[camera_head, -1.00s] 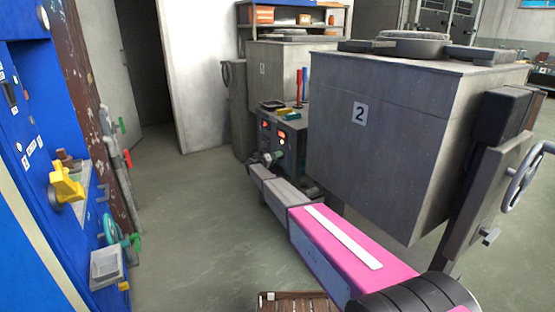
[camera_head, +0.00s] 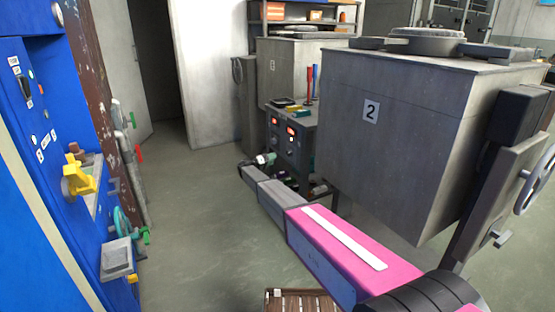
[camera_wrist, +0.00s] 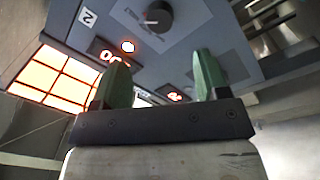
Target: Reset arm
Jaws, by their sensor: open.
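My arm reaches forward from the lower right, with a pink link and grey links. My gripper (camera_head: 266,159) is small at its far end, in front of the grey control box (camera_head: 301,158). In the wrist view my gripper (camera_wrist: 160,75) has two green fingers standing wide apart with nothing between them. Beyond them is the control box panel (camera_wrist: 185,50), with lit orange-red displays and a dark round knob (camera_wrist: 159,15). The fingers look clear of the panel, though the exact gap is hard to judge.
A big grey furnace (camera_head: 400,130) marked 2 stands right of my arm. Another furnace (camera_head: 300,68) is behind the control box. A blue cabinet (camera_head: 40,130) with a yellow handle (camera_head: 80,180) is at the left. Open floor (camera_head: 190,220) lies between. A brown slatted object (camera_head: 300,302) is at the bottom edge.

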